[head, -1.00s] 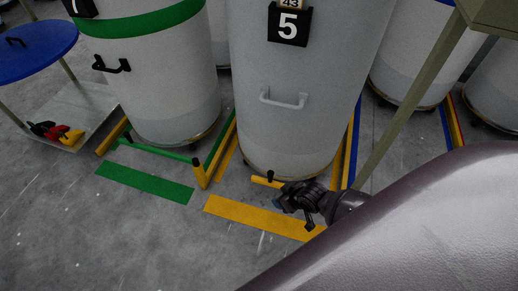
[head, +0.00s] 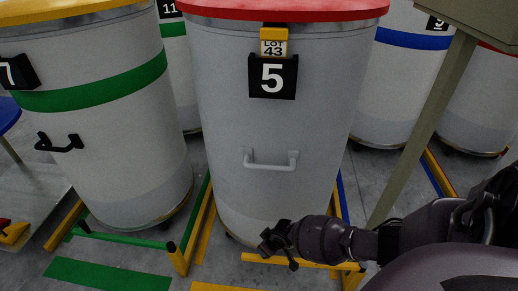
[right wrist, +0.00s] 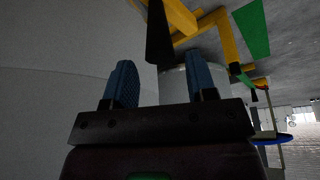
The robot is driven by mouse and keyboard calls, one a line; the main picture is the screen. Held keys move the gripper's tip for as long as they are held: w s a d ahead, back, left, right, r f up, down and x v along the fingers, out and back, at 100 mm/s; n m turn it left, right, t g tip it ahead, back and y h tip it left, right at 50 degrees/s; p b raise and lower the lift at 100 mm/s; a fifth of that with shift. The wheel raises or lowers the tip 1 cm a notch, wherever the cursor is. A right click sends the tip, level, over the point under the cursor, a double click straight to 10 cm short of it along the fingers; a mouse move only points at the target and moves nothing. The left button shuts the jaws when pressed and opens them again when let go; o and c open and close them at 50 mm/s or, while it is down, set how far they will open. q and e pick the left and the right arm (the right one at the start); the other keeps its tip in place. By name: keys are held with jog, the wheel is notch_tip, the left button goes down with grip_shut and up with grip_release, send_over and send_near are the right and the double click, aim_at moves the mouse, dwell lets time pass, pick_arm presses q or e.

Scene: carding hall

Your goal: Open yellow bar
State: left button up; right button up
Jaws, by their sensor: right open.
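The yellow bar (head: 254,257) lies low across the front of the can marked 5 (head: 225,135), between yellow floor rails. My right gripper (head: 268,243) is just above the bar and hides part of it. In the right wrist view my right gripper (right wrist: 162,82) is open and empty, with two blue-padded fingers. A black handle (right wrist: 158,35) stands between and beyond the fingertips, with yellow bar pieces (right wrist: 181,15) behind it. I cannot tell whether the fingers touch the handle. My left gripper is not in view.
Can 5 has a red lid (head: 280,9) and a grey handle (head: 271,163). Can 7 (head: 110,140) stands to its left, behind a green bar (head: 125,239). A slanted olive post (head: 425,115) rises to the right. Open floor shows at lower left.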

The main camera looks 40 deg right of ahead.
jog(key=x, duration=0.1)
jog(key=b+x, duration=0.1)
jog(key=x, duration=0.2)
jog(key=shift+s+f+b, duration=0.25)
jog(key=shift+b, duration=0.05)
jog(key=shift+w+f+b, duration=0.3)
jog(key=shift+w+f, duration=0.05)
jog(key=shift+w, duration=0.1)
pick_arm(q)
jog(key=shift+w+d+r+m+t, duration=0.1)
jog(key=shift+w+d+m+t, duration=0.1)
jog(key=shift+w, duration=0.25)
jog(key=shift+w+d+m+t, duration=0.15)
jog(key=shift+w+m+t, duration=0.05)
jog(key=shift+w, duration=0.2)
pick_arm(e)
jog(key=shift+r, duration=0.1)
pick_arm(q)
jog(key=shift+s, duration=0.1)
pick_arm(e)
grip_shut()
